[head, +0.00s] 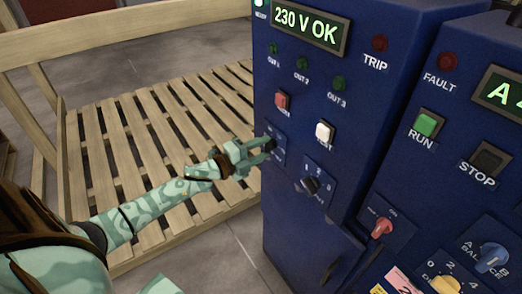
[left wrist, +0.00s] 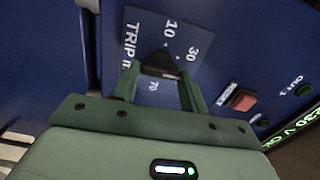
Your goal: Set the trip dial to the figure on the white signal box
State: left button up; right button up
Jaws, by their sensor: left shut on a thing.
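The trip dial (left wrist: 158,66) is a small black knob on a blue plate lettered "TRIP m…", with 10, 30 and a partly covered 7-figure around it. In the head view the dial's plate (head: 278,156) is on the front of the blue cabinet, low at its left edge. My left gripper (head: 269,143) is shut on the dial, one finger on each side of it in the left wrist view (left wrist: 160,80). I cannot tell which figure the knob points to. No white signal box shows in either view. My right gripper is not in view.
The cabinet (head: 300,95) also carries a "230 V OK" display (head: 311,27), a red button (head: 282,101), a white button (head: 323,131) and a 1-2-3 selector (head: 311,184) close by. A second blue panel stands right. A slatted wooden pallet (head: 130,140) lies left.

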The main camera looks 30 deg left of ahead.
pick_arm(q)
jog(key=m, duration=0.2)
jog(key=m+b, duration=0.1)
jog(key=m, duration=0.1)
jog(key=m+b, duration=0.1)
jog(key=m, duration=0.1)
jog(key=shift+f, duration=0.25)
jog(key=shift+m, duration=0.3)
jog(key=o, duration=1)
jog(key=shift+r, duration=0.1)
jog(key=shift+s, duration=0.1)
jog(key=v, duration=1.6)
jog(key=shift+s+p, duration=0.15)
jog(key=shift+p, duration=0.15)
